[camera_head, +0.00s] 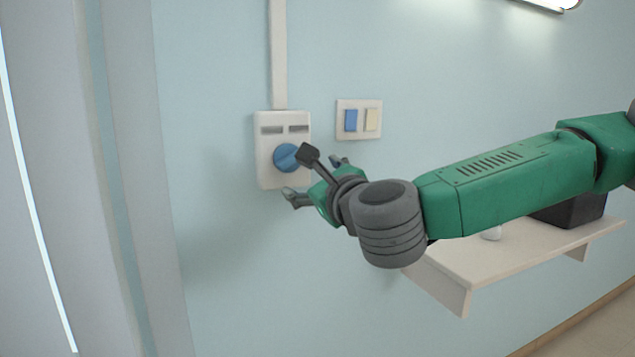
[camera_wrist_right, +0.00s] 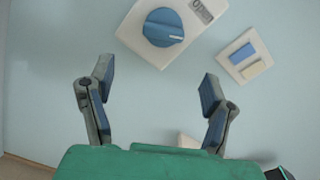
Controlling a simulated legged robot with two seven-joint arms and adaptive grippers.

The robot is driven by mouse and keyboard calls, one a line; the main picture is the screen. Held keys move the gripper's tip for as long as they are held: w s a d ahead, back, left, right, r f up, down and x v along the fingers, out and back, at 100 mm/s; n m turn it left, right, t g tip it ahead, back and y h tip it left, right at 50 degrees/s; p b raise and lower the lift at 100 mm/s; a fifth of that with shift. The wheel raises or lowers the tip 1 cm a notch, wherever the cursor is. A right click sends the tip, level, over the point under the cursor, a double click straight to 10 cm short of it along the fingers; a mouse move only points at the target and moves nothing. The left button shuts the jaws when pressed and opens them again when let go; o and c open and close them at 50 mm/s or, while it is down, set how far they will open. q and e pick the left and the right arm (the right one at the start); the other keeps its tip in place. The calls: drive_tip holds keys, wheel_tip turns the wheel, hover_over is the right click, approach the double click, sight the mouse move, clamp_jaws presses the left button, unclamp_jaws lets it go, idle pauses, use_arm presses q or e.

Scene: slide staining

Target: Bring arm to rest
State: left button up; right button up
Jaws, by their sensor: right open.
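My right arm, green with grey joints, reaches in from the right in the head view. Its gripper (camera_head: 318,180) is open and empty in front of the wall, close to a white control box with a blue knob. In the right wrist view the two fingers (camera_wrist_right: 153,100) stand wide apart with nothing between them. My left gripper is not in view.
A switch plate (camera_head: 374,104) with a blue and a cream switch is right of the box. A door frame (camera_head: 130,200) stands at left.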

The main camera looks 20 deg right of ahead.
drive_tip(key=shift+s, duration=1.05)
drive_tip(key=s+a+f+n+g+y, duration=0.1)
drive_tip(key=s+a+f+n+g, duration=0.3)
drive_tip(key=f, duration=0.6)
drive_tip(key=w+a+f+n+y, duration=0.1)
drive_tip(key=a+f+n+y, duration=0.1)
drive_tip(key=f+n, duration=0.5)
drive_tip(key=s+d+f+n+g, duration=0.1)
drive_tip(key=s+f+n+g, duration=0.25)
drive_tip(key=s+f, duration=0.6)
drive_tip(key=s+f+n+g, duration=0.3)
drive_tip(key=s+f+n, duration=0.15)
drive_tip(key=f, duration=0.95)
drive_tip(key=s+d+f+n+g+h, duration=0.1)
drive_tip(key=s+d+f+n+g, duration=0.2)
drive_tip(key=s, duration=0.6)
drive_tip(key=s+d+f+n+g+h, duration=0.2)
drive_tip(key=s+d+f+n+g, duration=0.1)
drive_tip(key=s+d+f+n, duration=0.5)
drive_tip(key=shift+s+d+f+g+h, duration=0.35)
drive_tip(key=shift+s+d, duration=0.2)
drive_tip(key=shift+d, duration=0.25)
